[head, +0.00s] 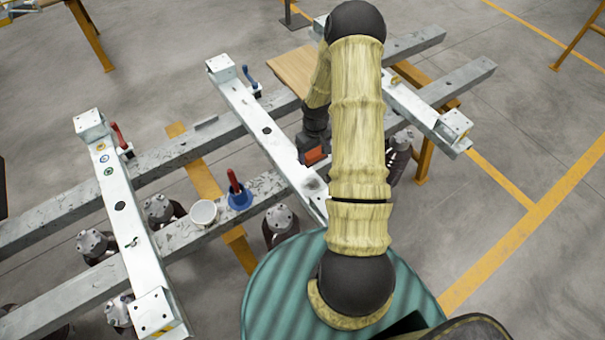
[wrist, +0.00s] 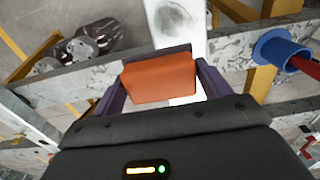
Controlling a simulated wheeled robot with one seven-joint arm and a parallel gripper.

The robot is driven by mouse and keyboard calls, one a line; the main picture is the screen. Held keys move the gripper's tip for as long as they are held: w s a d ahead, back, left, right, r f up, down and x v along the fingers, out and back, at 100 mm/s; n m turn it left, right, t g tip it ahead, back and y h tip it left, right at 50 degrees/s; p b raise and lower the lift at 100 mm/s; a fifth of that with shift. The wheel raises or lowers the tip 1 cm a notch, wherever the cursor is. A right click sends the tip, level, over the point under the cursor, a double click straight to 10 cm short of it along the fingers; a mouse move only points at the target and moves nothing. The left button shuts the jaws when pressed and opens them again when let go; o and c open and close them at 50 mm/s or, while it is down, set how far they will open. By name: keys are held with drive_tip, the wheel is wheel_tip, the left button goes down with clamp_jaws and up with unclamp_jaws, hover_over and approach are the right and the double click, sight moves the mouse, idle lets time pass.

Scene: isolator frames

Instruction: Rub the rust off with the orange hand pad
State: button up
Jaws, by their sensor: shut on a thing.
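My gripper (wrist: 158,76) is shut on the orange hand pad (wrist: 160,84), with a dark finger on each side of it. In the head view the pad (head: 314,156) shows as a small orange patch beside the middle white beam (head: 262,128), partly hidden by my arm. A grey, speckled mark (head: 314,183), perhaps the rust, lies on that beam towards its near end. In the wrist view the mark (wrist: 174,20) is on the white beam just beyond the pad. The pad appears apart from the mark; I cannot tell whether it touches the beam.
A blue cup (head: 240,200) with a red-handled tool and a white cup (head: 203,212) stand on the near grey rail (head: 180,238). Another white beam (head: 125,215) is at left. A wooden board (head: 293,70) lies behind. A green ribbed surface (head: 275,290) is in front.

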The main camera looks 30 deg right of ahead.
drive_tip(key=shift+a, duration=0.1)
drive_tip(key=a+m, duration=0.1)
drive_tip(key=a, duration=1.6)
drive_tip(key=shift+a, duration=0.2)
drive_tip(key=shift+w+a, duration=0.1)
drive_tip(key=shift+w, duration=0.05)
